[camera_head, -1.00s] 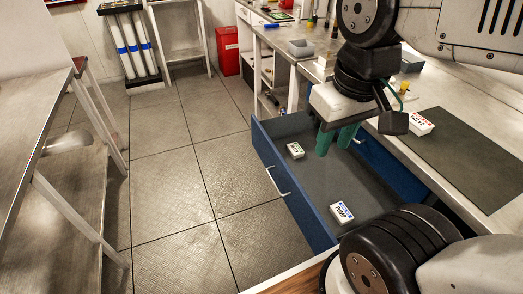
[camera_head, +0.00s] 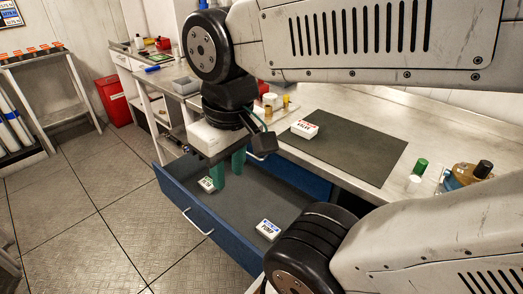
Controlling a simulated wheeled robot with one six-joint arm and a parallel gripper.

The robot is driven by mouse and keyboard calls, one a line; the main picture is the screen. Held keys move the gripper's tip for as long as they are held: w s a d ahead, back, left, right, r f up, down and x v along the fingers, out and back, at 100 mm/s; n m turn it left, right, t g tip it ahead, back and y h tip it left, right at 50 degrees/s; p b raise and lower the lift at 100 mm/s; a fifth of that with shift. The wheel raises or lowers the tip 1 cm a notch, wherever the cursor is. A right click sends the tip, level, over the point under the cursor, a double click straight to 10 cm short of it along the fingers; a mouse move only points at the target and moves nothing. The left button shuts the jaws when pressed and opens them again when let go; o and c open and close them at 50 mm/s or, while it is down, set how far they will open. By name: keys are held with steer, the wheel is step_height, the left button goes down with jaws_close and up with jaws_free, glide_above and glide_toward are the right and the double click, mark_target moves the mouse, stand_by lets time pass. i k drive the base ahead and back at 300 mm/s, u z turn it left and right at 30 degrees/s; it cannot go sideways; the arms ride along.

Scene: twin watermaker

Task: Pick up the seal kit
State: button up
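A small white box with a green-marked label (camera_head: 207,184) lies in the open blue drawer, near its far left end; its print is too small to read surely. A white box marked PUMP (camera_head: 268,229) lies nearer in the same drawer. A white box marked VALVE in red (camera_head: 304,129) lies on the dark mat on the bench. My gripper (camera_head: 229,170) points down over the drawer with its two green fingers apart and nothing seen between them. The fingers appear just right of the green-marked box; I cannot tell their height above the drawer floor.
The blue drawer (camera_head: 196,221) stands pulled out below the bench, its front wall and handle facing the floor. The dark mat (camera_head: 352,150) covers part of the bench. Jars and a green-capped bottle (camera_head: 420,166) stand at right. The tiled floor (camera_head: 85,240) at left is clear.

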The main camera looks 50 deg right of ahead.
mark_target(305, 130)
steer(key=k, duration=1)
steer(key=u, duration=0.95)
steer(key=i, duration=0.75)
steer(key=z, duration=1.7)
steer(key=i, duration=0.5)
steer(key=u, duration=0.05)
